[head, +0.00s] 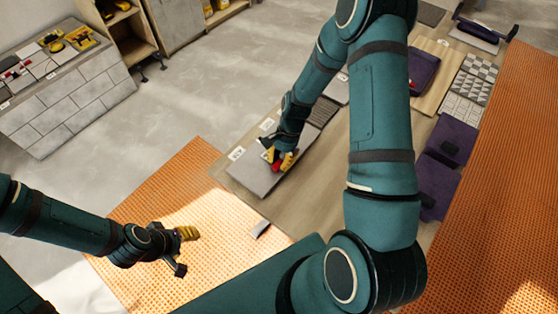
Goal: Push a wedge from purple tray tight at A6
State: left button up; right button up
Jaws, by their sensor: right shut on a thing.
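My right gripper (281,161) is low over a grey tile (253,173) near the left end of the wooden panel. Its yellow fingers are shut on a small red wedge (276,167), partly hidden by the fingers. I cannot tell whether the wedge touches a tile joint. Small white labels (236,153) lie by the tiles, too small to read. A purple tray (424,68) stands farther back to the right, with a bit of red at its near side. My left gripper (184,250) is over the orange mat, its fingers apart and nothing seen between them.
More purple trays (451,139) lie right of my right arm, which hides part of the panel. A tiled bench (70,104) stands at far left.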

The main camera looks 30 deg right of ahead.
jog(key=shift+w+d, duration=0.3)
jog(key=shift+d, duration=0.35)
dwell(0.4)
jog(key=shift+c, duration=0.4)
jog(key=o, duration=0.9)
jog(key=shift+c, duration=0.2)
jog(key=v, duration=1.2)
